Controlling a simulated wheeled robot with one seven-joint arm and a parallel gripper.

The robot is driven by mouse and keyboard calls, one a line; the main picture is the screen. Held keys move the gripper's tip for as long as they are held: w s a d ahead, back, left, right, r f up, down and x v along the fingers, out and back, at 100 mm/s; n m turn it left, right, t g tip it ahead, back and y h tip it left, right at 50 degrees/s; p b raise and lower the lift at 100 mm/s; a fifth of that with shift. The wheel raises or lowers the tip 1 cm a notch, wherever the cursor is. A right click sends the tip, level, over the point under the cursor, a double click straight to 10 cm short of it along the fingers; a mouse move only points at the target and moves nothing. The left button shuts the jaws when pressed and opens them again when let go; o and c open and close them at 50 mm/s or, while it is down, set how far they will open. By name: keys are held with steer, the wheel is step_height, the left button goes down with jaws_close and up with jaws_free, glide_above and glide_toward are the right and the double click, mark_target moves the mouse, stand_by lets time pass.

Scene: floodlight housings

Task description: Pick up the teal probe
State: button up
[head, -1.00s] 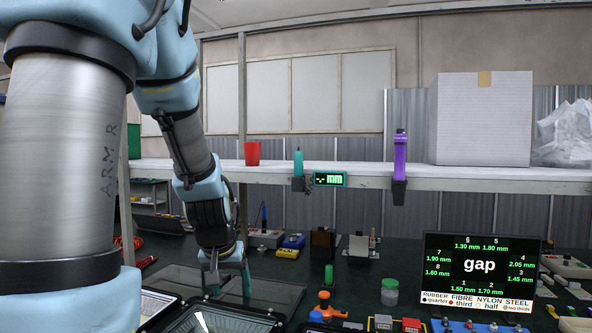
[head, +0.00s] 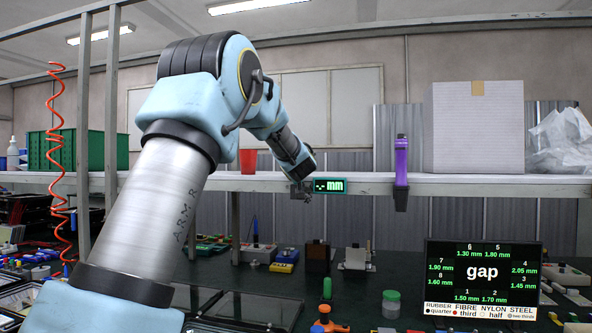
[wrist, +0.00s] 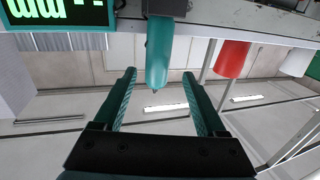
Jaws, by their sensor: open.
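The teal probe (wrist: 158,50) stands in its dark holder (wrist: 166,8) on the shelf edge; the wrist view shows it upside down, its tapered tip pointing down in the picture. My gripper (wrist: 159,76) is open, its two teal fingers on either side of the probe's tip end, with a visible gap on each side. The probe is not held. In the head view the end of my arm covers the probe and my gripper; part of the holder (head: 301,188) shows below it.
The mm display (head: 329,185) is right beside the holder. A red cup (head: 248,161) stands left on the shelf (head: 360,181). A purple tool (head: 401,160) in its own holder and a large white box (head: 478,127) are farther right. The gap screen (head: 482,280) is below.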

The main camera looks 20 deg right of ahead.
steer(key=p+x, duration=0.2)
steer(key=x, duration=0.2)
steer(key=shift+w+p, duration=0.25)
steer(key=shift+p, duration=0.1)
steer(key=shift+w+d+f, duration=0.15)
steer(key=shift+w+d, duration=0.05)
steer(key=shift+w, duration=0.35)
steer(key=shift+c, duration=0.3)
jaws_close()
